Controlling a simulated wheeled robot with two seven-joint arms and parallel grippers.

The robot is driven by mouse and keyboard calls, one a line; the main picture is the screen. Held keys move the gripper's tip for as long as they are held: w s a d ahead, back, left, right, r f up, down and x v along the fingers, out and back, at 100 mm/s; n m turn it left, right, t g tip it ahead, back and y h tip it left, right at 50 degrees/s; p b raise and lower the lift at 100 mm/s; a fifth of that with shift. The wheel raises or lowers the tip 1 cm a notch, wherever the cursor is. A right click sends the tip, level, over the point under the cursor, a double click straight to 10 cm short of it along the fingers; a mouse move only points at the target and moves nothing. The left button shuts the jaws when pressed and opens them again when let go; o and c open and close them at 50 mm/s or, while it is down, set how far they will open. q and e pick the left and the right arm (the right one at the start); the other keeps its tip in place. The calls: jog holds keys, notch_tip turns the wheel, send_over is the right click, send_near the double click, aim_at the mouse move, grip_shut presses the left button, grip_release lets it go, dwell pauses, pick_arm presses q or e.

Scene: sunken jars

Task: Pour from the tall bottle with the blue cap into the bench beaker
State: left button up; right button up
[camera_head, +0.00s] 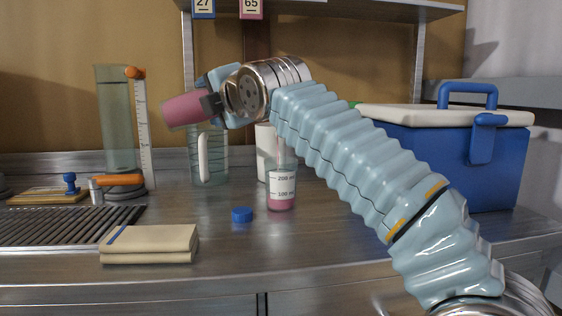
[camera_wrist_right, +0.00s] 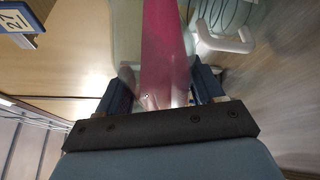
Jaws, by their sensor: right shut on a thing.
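My right gripper (camera_head: 212,103) is shut on the bottle (camera_head: 184,110), which is clear and holds pink liquid. The bottle lies tilted close to horizontal, held high above the bench, up and left of the beaker. Its neck and mouth are hidden by the gripper and wrist in the head view. In the right wrist view the pink bottle (camera_wrist_right: 165,45) runs between the two fingers. The bench beaker (camera_head: 281,190) stands upright with pink liquid at its bottom and printed volume marks. A blue cap (camera_head: 242,214) lies on the bench left of the beaker. My left gripper is not in view.
A glass jug (camera_head: 214,158) with a white handle and a white cylinder (camera_head: 264,152) stand behind the beaker. A tall tank (camera_head: 116,120) is at left. A blue cooler (camera_head: 440,150) stands right.

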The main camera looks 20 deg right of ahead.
jog(key=shift+f+m+b, duration=0.3)
jog(key=shift+f+b, duration=0.6)
jog(key=shift+b, duration=0.2)
dwell(1.2)
dwell(0.5)
jog(key=d+r+n+h+p, duration=0.1)
jog(key=d+r+n+p, duration=0.1)
jog(key=r+p, duration=0.2)
jog(key=d+r+n+g+h+p, duration=0.1)
jog(key=d+r+n+p, duration=0.1)
jog(key=r+p, duration=0.3)
jog(key=d+r+n+g+h+p, duration=0.1)
jog(key=r+n+p, duration=0.3)
jog(key=p, duration=0.7)
jog(key=shift+s+d+r+h, duration=0.35)
jog(key=shift+d+r+h, duration=0.05)
jog(key=shift+d+r, duration=0.2)
jog(key=shift+s+d+f+n+g, duration=0.1)
jog(key=shift+d+n+g, duration=0.05)
jog(key=shift+n+g, duration=0.2)
jog(key=shift+f, duration=0.25)
jog(key=shift+r+n+h, duration=0.9)
jog(key=shift+r+n, duration=0.1)
jog(key=shift+n, duration=0.15)
